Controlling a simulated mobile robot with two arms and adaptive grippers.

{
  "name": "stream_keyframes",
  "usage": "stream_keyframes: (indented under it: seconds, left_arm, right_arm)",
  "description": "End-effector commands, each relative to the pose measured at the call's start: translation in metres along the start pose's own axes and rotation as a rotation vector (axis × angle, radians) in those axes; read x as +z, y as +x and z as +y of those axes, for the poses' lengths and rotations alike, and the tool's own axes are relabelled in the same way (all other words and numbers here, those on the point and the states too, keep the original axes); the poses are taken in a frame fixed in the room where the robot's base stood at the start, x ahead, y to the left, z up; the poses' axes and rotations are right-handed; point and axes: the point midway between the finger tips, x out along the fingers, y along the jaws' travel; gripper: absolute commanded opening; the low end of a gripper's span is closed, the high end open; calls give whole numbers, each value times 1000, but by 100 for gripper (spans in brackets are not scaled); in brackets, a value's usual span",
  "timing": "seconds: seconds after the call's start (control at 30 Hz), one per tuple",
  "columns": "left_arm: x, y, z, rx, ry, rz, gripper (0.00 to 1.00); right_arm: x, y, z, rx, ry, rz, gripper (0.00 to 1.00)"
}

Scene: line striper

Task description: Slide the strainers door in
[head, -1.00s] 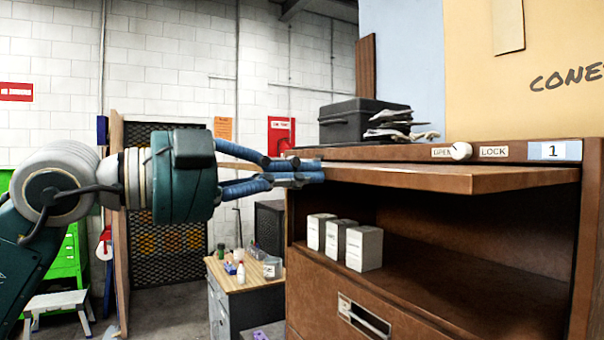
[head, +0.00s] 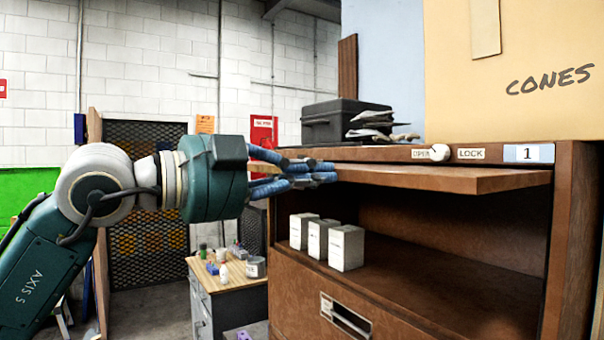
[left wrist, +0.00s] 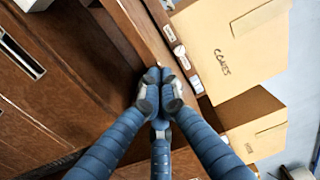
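The strainers door, taken to be the brown panel (head: 440,178), lies level under the cabinet's top rail and juts out over the open compartment. My left gripper (head: 332,173) is at the panel's left front end, its blue fingers drawn together at the tips. In the left wrist view the fingertips (left wrist: 161,78) meet close against brown wood. I see no part of the panel clearly pinched between them, and exact contact is hard to tell. My right gripper is not in view.
The brown cabinet (head: 572,235) holds several small white boxes (head: 346,248) on its shelf. A white knob (head: 440,152) sits between OPEN and LOCK labels. A black case (head: 340,120) and papers lie on top. A small workbench (head: 232,272) stands behind at the left.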

Motion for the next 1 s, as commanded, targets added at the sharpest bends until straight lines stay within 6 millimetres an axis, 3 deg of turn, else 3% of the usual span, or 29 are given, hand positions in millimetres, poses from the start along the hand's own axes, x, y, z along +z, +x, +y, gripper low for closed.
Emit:
stream_keyframes:
  seconds: [0.2, 0.6, 1.0]
  left_arm:
    - [-1, 12, 0, 0, 0, 2, 0]
    - [-1, 16, 1, 2, -1, 1, 0]
    - [-1, 43, 1, 2, -2, 3, 0]
  right_arm:
    - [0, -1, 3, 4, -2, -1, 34]
    - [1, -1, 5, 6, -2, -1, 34]
    - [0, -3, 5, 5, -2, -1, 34]
